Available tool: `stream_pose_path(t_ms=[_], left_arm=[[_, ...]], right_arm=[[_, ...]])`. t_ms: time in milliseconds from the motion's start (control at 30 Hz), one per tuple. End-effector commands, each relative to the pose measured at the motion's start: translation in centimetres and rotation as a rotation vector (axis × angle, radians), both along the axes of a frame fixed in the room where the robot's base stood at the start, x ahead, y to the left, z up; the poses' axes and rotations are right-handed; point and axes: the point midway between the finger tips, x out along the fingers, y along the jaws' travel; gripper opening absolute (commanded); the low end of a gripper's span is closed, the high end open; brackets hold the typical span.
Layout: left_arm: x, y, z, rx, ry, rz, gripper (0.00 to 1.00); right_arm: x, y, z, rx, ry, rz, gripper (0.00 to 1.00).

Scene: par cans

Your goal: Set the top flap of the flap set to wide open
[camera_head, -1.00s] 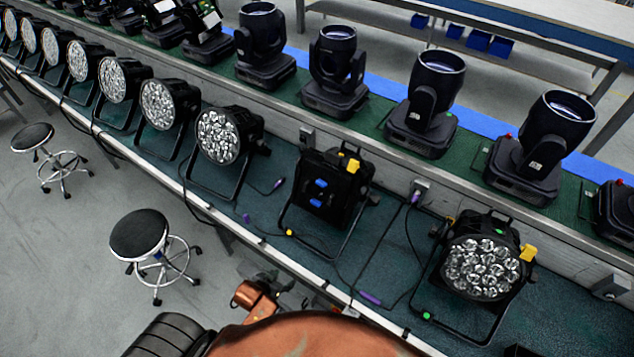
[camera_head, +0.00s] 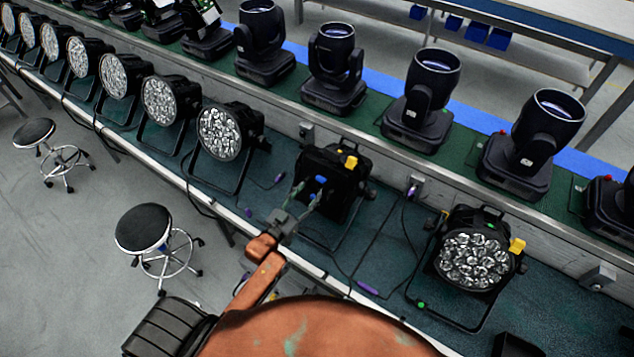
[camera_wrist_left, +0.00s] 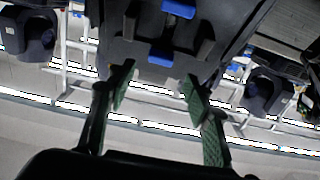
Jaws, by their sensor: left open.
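The flap set is a black square-faced unit (camera_head: 338,165) on the teal lower bench, with a yellow tag on its top edge. It carries blue pieces on its face; one blue piece (camera_head: 320,180) shows in the head view just past my fingers. The left wrist view shows an upper blue piece (camera_wrist_left: 180,8) and a lower blue piece (camera_wrist_left: 160,57) on the dark face. My left gripper (camera_head: 309,193) is open, its greenish fingers pointing at the face. In the wrist view its fingertips (camera_wrist_left: 158,75) are spread to both sides of the lower blue piece, holding nothing. Contact cannot be told.
A round-lens par can (camera_head: 472,260) stands right of the flap set, and another par can (camera_head: 222,132) stands left. Moving-head lights (camera_head: 420,100) line the raised shelf behind. Cables lie on the bench. Stools (camera_head: 145,235) stand on the floor at left.

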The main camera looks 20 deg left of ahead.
Motion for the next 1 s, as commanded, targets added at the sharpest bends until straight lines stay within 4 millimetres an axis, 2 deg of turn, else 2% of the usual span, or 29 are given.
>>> stream_pose_path(t_ms=[200,400,733,1000], left_arm=[[3.6,-0.5,0.2,0.000,0.000,0.000,0.46],[5.5,-0.8,0.0,0.000,0.002,0.000,0.46],[5.8,-0.8,-0.1,0.000,0.003,0.000,0.46],[5.8,-0.8,0.0,0.000,0.003,0.000,0.28]], right_arm=[[0.1,-0.1,0.7,-0.001,-0.001,-0.001,0.40],[0.1,-0.1,0.9,-0.001,-0.002,-0.001,0.40],[0.2,0.2,0.9,0.003,-0.003,-0.002,0.40],[0.2,0.6,0.9,0.006,-0.003,-0.002,0.40]])
